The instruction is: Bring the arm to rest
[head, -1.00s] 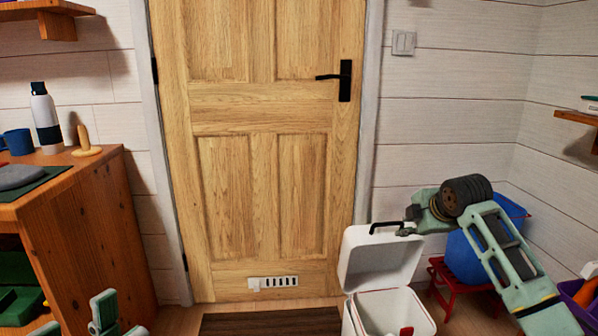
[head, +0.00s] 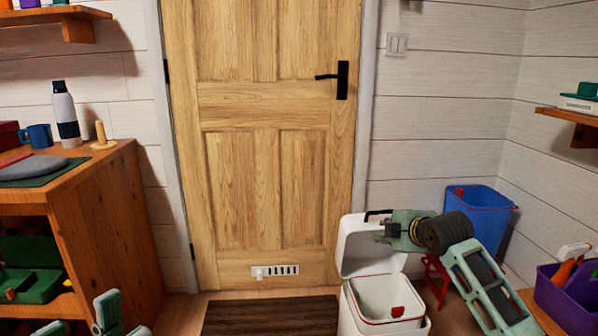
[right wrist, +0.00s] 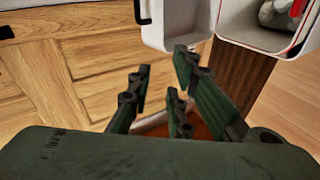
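My right gripper (head: 380,238) is in front of the raised lid (head: 356,250) of a white bin (head: 345,318), with the lid's black handle (head: 376,213) just above it. In the right wrist view, my right gripper (right wrist: 160,85) has its dark fingers spread apart with nothing between them. The lid (right wrist: 165,38) and its black handle (right wrist: 143,12) lie beyond the fingertips, apart from them. The right forearm reaches in from the lower right. Pale green parts of my left arm show at the lower left edge; its finger opening cannot be made out.
A wooden door (head: 262,150) stands behind, with a dark mat (head: 270,316) before it. A wooden cabinet (head: 115,220) is at left. A blue bucket (head: 490,215), a purple crate (head: 565,305) and a wall shelf (head: 570,116) are at right, near my right arm.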

